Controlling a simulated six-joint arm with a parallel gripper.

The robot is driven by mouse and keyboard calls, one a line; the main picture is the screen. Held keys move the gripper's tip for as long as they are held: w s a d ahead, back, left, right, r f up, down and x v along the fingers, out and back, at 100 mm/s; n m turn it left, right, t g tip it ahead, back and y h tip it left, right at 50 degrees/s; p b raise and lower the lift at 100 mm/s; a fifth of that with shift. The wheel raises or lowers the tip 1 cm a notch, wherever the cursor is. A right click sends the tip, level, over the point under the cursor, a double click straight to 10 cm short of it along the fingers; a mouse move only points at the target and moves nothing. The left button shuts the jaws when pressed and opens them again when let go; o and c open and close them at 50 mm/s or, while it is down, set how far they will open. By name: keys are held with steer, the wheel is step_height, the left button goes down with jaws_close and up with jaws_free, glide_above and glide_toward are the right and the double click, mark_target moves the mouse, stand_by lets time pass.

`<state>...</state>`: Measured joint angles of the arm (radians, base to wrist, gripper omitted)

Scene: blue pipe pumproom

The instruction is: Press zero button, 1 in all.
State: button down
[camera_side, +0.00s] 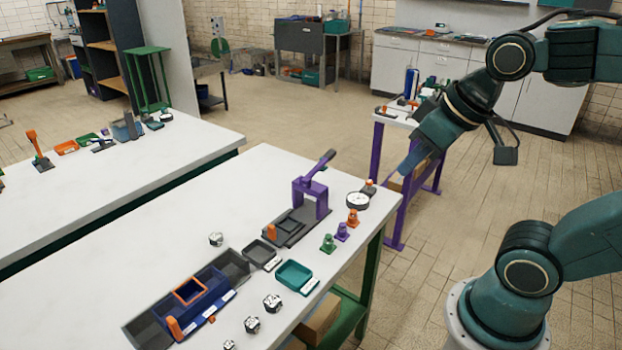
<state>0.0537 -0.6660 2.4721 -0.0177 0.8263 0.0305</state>
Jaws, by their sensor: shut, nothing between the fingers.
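My gripper (406,168) is shut and empty. It hangs in the air past the table's right end, pointing down and left. A round white dial gauge (357,200) stands near the right end of the white table (120,275). A small grey block with an orange top (369,187) sits just behind the gauge. I cannot read any label, so I cannot tell whether this orange top is the zero button. My gripper is apart from both, up and to the right of them in the picture.
A purple lever press (312,197) stands left of the gauge. Orange, purple and green small pieces (328,243) line the front edge. A purple-legged table (378,155) stands behind.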

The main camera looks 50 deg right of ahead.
steer(key=w+d+f+m, duration=0.1)
steer(key=w+d+m, duration=0.15)
steer(key=w, duration=0.25)
steer(key=w+d+m, duration=0.1)
steer(key=w+d, duration=0.2)
steer(key=w, duration=0.2)
steer(key=m+t+h, duration=0.2)
steer(key=m+h, duration=0.1)
steer(key=m, duration=0.6)
glide_above(369, 185)
step_height(369, 185, down, 15)
steer(key=shift+s+d+f+m+t+h, duration=0.25)
steer(key=shift+f+t+h, duration=0.05)
steer(key=shift+f, duration=0.1)
steer(key=shift+f, duration=0.15)
steer(key=shift+f, duration=4.25)
